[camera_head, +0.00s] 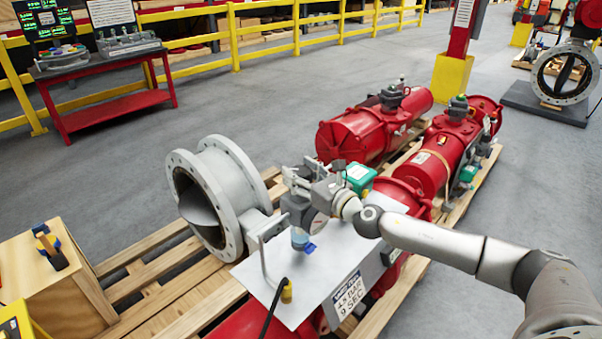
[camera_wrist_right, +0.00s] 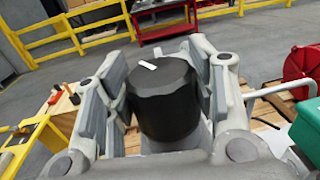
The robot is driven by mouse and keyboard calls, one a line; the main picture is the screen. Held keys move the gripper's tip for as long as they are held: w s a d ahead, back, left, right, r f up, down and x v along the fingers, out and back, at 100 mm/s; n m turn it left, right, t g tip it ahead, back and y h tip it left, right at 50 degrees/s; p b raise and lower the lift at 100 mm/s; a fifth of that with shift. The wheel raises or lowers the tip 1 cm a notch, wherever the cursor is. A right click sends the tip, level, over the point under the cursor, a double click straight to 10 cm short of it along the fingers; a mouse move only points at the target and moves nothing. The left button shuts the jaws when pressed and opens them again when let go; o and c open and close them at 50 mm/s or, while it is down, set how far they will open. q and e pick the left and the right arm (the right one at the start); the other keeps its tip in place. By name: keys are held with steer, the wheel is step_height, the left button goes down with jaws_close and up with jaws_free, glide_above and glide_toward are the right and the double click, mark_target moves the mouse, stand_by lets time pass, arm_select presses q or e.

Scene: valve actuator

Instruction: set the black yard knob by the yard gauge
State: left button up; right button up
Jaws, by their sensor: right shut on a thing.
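The black knob (camera_wrist_right: 163,100) fills the middle of the right wrist view. It is a dark, faceted cylinder with a white mark on its top. My right gripper (camera_wrist_right: 160,85) has a finger on each side of it and is shut on it. In the head view my right gripper (camera_head: 303,190) is over the grey plate, above a regulator with a blue bowl (camera_head: 300,239), and largely hides the knob. I cannot make out the yard gauge's face or reading. My left gripper is not in view.
A sign (camera_head: 349,293) reading 4.5 bar and 9 sec stands at the plate's front. A grey flanged valve (camera_head: 232,190) is left of the gripper on a wooden pallet (camera_head: 150,265). Red actuators (camera_head: 355,135) lie behind. A green box (camera_head: 359,177) is close to my wrist.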

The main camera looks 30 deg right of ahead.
steer(key=shift+a+r+m+h+p, duration=0.1)
steer(key=shift+m+h+p, duration=1.2)
steer(key=shift+h+p, duration=0.85)
steer(key=shift+a+r+m+h+p, duration=0.1)
steer(key=shift+m+h+p, duration=1.2)
steer(key=shift+h+p, duration=0.8)
steer(key=m+h, duration=0.1)
steer(key=m+g+h+p, duration=0.1)
steer(key=h, duration=0.1)
steer(key=shift+f+m, duration=0.2)
steer(key=shift+m, duration=0.1)
steer(key=shift+f+m+g+h, duration=0.1)
steer(key=shift+m+g+h, duration=0.7)
steer(key=shift+h, duration=0.45)
steer(key=shift+m+g+h, duration=1.1)
steer(key=shift+h, duration=0.3)
steer(key=shift+g, duration=0.3)
steer(key=o, duration=1)
steer(key=shift+o, duration=0.2)
